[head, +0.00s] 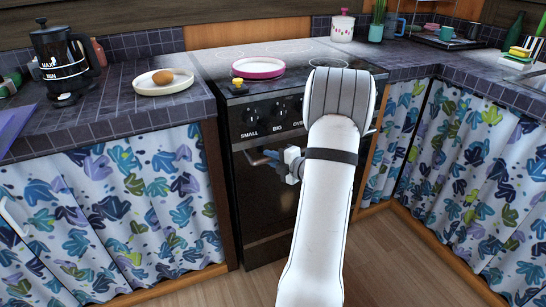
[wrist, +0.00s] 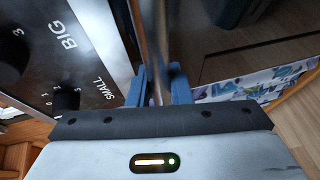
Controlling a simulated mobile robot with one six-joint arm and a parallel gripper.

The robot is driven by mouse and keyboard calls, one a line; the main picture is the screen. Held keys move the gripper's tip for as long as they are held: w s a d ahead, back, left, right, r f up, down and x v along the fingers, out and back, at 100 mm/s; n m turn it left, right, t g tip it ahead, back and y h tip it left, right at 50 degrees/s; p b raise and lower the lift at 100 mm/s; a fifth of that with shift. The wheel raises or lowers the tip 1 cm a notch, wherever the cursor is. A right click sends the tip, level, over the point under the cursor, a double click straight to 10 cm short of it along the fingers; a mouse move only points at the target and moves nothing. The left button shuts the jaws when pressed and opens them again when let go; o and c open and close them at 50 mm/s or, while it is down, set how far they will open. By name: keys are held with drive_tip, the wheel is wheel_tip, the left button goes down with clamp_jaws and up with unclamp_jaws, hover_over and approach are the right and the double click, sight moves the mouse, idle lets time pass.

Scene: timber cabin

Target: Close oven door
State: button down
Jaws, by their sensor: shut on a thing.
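The oven (head: 262,110) stands between two counters. Its dark door (head: 266,212) looks upright and roughly in line with the oven front; I cannot tell whether a small gap is left at its top. My gripper (head: 272,155) is at the upper part of the door, below the knobs, partly hidden by my white arm. In the wrist view, the blue fingers of my gripper (wrist: 163,86) are shut on the metal door handle (wrist: 155,45), one on each side. The dark door (wrist: 240,45) lies to the right of the handle there, and the knob panel (wrist: 65,45) to the left.
A pink-rimmed plate (head: 258,68) and a small yellow-topped item (head: 238,82) sit on the stovetop. Left counter holds a coffee press (head: 62,62) and a plate with a brown item (head: 163,80). Leaf-patterned curtains (head: 125,215) flank the oven. The wooden floor (head: 400,260) looks clear.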

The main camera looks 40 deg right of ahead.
drive_tip(key=shift+w+d+r, duration=0.1)
drive_tip(key=shift+w+r, duration=0.15)
drive_tip(key=shift+w, duration=0.1)
drive_tip(key=c, duration=1.6)
unclamp_jaws()
drive_tip(key=shift+w, duration=0.1)
drive_tip(key=shift+o, duration=1.4)
drive_tip(key=shift+f, duration=0.15)
drive_tip(key=shift+s, duration=0.2)
drive_tip(key=p+v, duration=0.2)
drive_tip(key=v, duration=0.5)
drive_tip(key=shift+s, duration=0.25)
